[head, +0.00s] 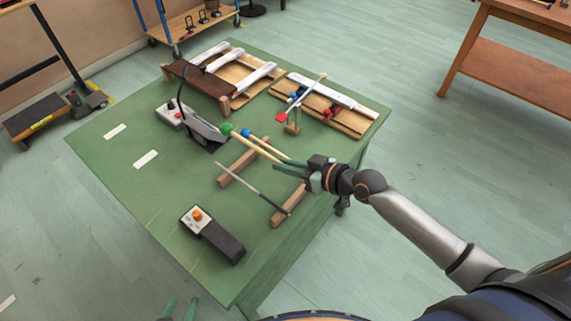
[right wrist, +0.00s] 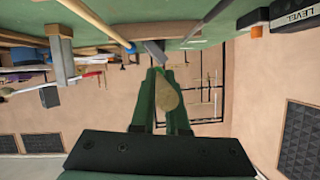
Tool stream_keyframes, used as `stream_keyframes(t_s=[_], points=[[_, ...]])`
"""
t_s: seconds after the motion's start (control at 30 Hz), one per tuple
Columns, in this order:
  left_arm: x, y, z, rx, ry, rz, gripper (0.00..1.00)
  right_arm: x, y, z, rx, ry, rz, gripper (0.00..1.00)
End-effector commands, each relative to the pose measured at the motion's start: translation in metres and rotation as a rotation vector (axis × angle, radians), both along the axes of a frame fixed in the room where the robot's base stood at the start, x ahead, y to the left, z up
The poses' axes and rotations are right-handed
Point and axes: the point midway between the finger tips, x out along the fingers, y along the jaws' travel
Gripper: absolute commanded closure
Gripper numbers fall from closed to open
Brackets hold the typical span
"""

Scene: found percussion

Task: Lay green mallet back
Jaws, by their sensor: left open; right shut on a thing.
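The green mallet has a green head (head: 227,129) and a pale wooden shaft (head: 252,146) that runs to my right gripper (head: 287,165). That gripper is shut on its shaft; the pale shaft end (right wrist: 166,92) shows between the green fingers in the right wrist view. The head points to the far left, above the table. A blue-headed mallet (head: 246,132) lies close beside it. Two wooden rest bars (head: 232,174) (head: 279,217) stand below. I cannot tell whether the green mallet touches them. My left gripper (head: 180,308) is open and empty at the bottom edge.
A thin dark-handled stick (head: 240,180) lies across the bars. A pedal-like box with an orange knob (head: 197,214) sits at the front of the green table (head: 130,190). A dark wedge device (head: 205,133) and wooden frames (head: 245,75) stand behind. The table's left side is largely clear.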

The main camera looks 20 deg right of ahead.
Motion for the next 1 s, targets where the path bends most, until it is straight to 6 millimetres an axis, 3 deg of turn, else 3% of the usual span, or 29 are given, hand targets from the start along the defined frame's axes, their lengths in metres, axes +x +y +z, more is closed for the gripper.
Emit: stream_keyframes(t_s=[0.23,0.8,1.0], points=[[0.0,0.0,-0.001,0.0,0.0,0.0,0.5,-0.001,-0.001,0.0,-0.002,-0.004,0.001,1.0],[-0.001,0.0,-0.051,0.0,0.004,-0.001,0.5,-0.001,0.0,-0.056,-0.001,-0.003,0.001,1.0],[-0.001,-0.005,-0.057,-0.004,0.016,-0.01,0.5,0.0,0.0,-0.064,-0.001,-0.004,0.001,1.0]])
